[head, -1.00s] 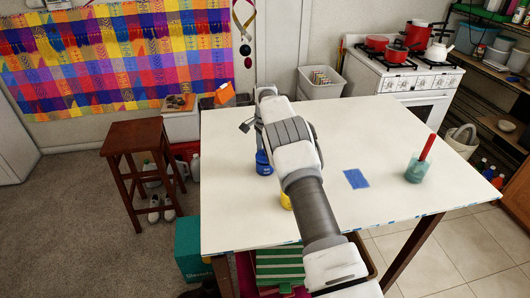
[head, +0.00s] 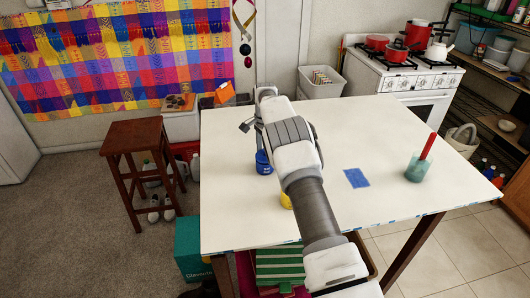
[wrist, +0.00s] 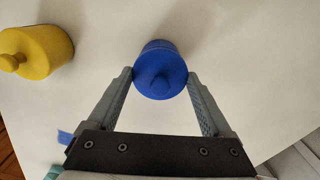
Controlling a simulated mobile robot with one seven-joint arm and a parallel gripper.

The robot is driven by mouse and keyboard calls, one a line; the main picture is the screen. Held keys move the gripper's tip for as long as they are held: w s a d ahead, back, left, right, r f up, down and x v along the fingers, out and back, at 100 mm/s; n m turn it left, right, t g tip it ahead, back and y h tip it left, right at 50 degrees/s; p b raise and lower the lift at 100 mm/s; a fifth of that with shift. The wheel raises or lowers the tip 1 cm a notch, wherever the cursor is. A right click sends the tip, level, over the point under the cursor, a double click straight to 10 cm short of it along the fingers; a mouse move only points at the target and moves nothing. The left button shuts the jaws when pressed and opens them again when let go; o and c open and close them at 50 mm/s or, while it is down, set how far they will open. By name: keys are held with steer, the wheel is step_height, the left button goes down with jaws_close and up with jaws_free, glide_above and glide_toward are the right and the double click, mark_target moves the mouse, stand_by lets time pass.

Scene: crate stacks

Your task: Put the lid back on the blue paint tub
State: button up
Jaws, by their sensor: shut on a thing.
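The blue paint tub (head: 264,167) stands upright on the white table in the head view, left of my arm, with its top partly hidden.
A yellow tub (wrist: 38,50) with a knobbed lid stands beside the blue one; my arm mostly hides it in the head view. A blue patch (head: 356,178) and a teal cup (head: 416,168) holding a red stick are on the table's right side. The white table (head: 400,125) is otherwise largely clear.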

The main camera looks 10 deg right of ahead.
stand_by(0.3)
steer(key=o, duration=1.1)
steer(key=shift+r, duration=0.15)
steer(key=shift+r+p, duration=2.1)
steer(key=shift+r, duration=1.3)
steer(key=shift+c, duration=0.3)
jaws_close()
steer(key=shift+f, duration=0.2)
